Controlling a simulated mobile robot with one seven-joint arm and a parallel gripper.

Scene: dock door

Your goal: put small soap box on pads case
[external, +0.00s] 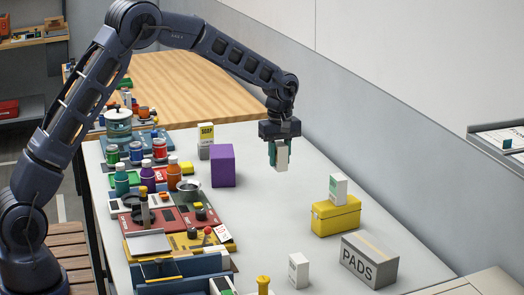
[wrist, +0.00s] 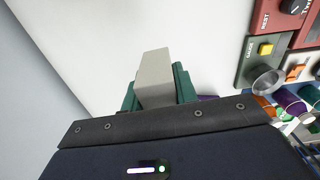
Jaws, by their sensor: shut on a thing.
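My gripper (external: 279,158) is shut on a small white box (external: 283,153) and holds it upright above the grey table, between the purple block and the yellow case. In the wrist view, the plain pale end of this box (wrist: 154,72) sits between the green fingers. Its label cannot be read, so I take it as the small soap box. The pads case (external: 368,265), a grey box lettered PADS, stands at the table's front right, with its top bare. My gripper is behind and to the left of it. A larger-looking white box lettered SOAP (external: 206,133) stands at the back.
A yellow case (external: 336,217) carries a small green-and-white box (external: 338,187) behind the pads case. Another white box (external: 299,269) stands left of the pads case. A purple block (external: 222,166) and crowded bottles and panels fill the left. The table's middle is clear.

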